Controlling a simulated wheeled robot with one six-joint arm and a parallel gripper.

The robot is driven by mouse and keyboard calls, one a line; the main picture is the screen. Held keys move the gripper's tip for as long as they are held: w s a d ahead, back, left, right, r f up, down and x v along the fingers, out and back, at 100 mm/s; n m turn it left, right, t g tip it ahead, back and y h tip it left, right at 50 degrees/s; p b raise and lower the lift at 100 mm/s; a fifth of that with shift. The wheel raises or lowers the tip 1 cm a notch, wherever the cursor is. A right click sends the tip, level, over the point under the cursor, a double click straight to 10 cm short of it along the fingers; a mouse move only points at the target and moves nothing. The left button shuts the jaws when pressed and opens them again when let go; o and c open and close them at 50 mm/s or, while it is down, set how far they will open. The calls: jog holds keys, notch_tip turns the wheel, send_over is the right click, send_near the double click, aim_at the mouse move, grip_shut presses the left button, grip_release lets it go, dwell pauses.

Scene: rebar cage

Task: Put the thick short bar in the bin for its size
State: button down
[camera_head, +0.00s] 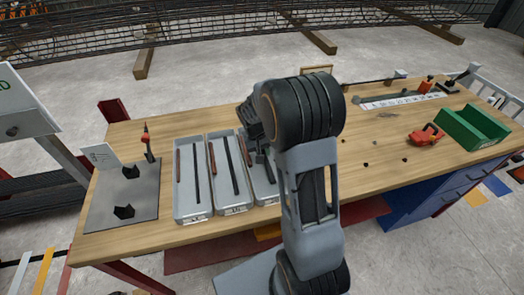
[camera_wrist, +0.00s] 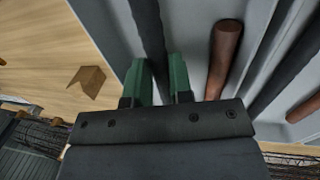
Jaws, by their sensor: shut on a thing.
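My gripper (camera_wrist: 159,72) has green fingertips, one on each side of a dark bar (camera_wrist: 147,28), and is shut on it. In the head view my arm hides most of the gripper and the bar over the rightmost of three grey trays (camera_head: 262,193). The middle tray (camera_head: 234,209) and the left tray (camera_head: 192,217) each hold a rusty brown bar and a dark bar. In the wrist view another rusty brown bar (camera_wrist: 222,58) lies in a tray right of the held bar. I cannot tell whether the held bar touches the tray.
A grey mat (camera_head: 122,205) with black blocks and a sign is at the left. Small dark bits lie on the wooden table (camera_head: 385,175), which is otherwise fairly clear there.

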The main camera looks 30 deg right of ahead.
jog(key=shift+f, duration=0.35)
jog(key=c, duration=1)
grip_release()
notch_tip(320, 180, up, 12)
jog(key=a+p, duration=0.1)
jog(key=a, duration=0.1)
jog(key=s+a+t, duration=0.1)
jog(key=s+a, duration=0.1)
jog(key=s, duration=0.3)
jog(key=s+a+r+n+t+y, duration=0.1)
jog(key=s+a, duration=0.2)
jog(key=s, duration=0.2)
jog(key=s+a+n+t+y, duration=0.1)
jog(key=s+a, duration=0.2)
jog(key=s, duration=0.3)
jog(key=shift+r+t, duration=0.35)
jog(key=shift+t, duration=0.05)
